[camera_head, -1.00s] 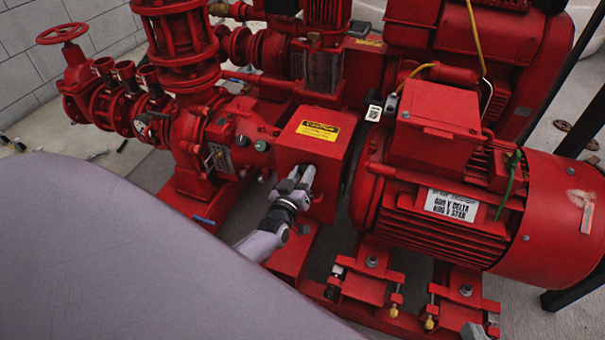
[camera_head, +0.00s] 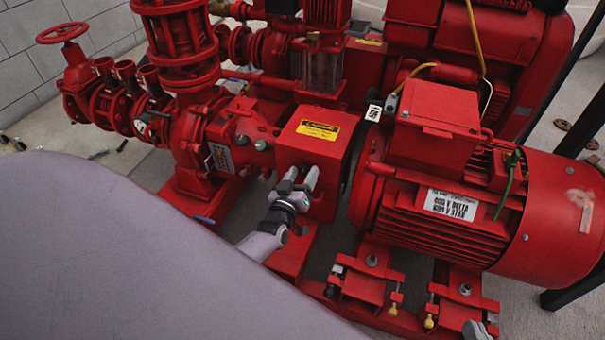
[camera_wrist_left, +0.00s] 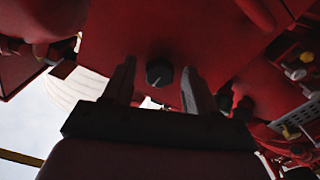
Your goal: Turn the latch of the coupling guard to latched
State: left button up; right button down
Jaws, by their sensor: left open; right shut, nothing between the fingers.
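The coupling guard (camera_head: 345,145) is a red box with a yellow caution label, between the pump and the motor. Its latch is a small dark round knob (camera_wrist_left: 159,71) on the red face in the left wrist view. My left gripper (camera_head: 302,175) is open in front of the guard's near side. In the left wrist view its two fingers (camera_wrist_left: 159,68) stand either side of the knob, with a gap on both sides. The knob is hidden by the gripper in the head view.
The red motor (camera_head: 470,200) stands right of the guard, and the pump with its valves (camera_head: 215,140) stands left. Red base feet with bolts (camera_head: 365,275) lie below. My large grey body part covers the lower left.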

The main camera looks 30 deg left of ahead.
pick_arm(q)
jog(key=p+v, duration=0.2)
jog(key=v, duration=0.4)
jog(key=shift+s, duration=0.35)
pick_arm(e)
jog(key=shift+s+d+r+n+h, duration=0.2)
jog(key=shift+d+h, duration=0.15)
jog(key=shift+d, duration=0.25)
jog(key=shift+s+d+r+n+h, duration=0.1)
jog(key=shift+s+d+r+h, duration=0.1)
jog(key=shift+d+h, duration=0.25)
pick_arm(q)
jog(key=shift+d, duration=0.15)
pick_arm(e)
jog(key=shift+s+d+f, duration=0.1)
jog(key=shift+f, duration=0.05)
